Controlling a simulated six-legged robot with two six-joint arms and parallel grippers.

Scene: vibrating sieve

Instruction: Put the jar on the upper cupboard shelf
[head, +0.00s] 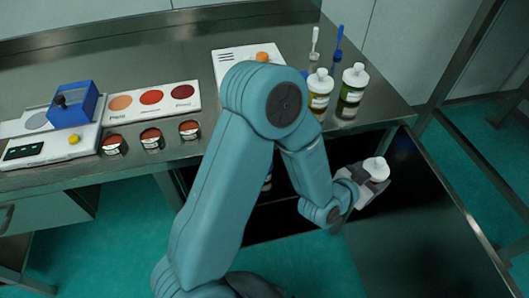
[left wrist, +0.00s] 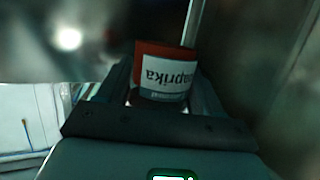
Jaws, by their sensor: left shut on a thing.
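The jar (head: 376,167) has a white lid and stands roughly upright in my left gripper (head: 366,184). In the left wrist view the jar (left wrist: 165,72) shows a red and white label reading "paprika", upside down in the picture, between the two fingers. My left gripper is shut on it, in front of the bench's right end. The cupboard (head: 283,219) under the bench is open and dark inside. My left arm covers much of its opening, and I cannot make out the upper shelf clearly. My right gripper is not in view.
The open cupboard door (head: 425,225) stands out at the right, close to the jar.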

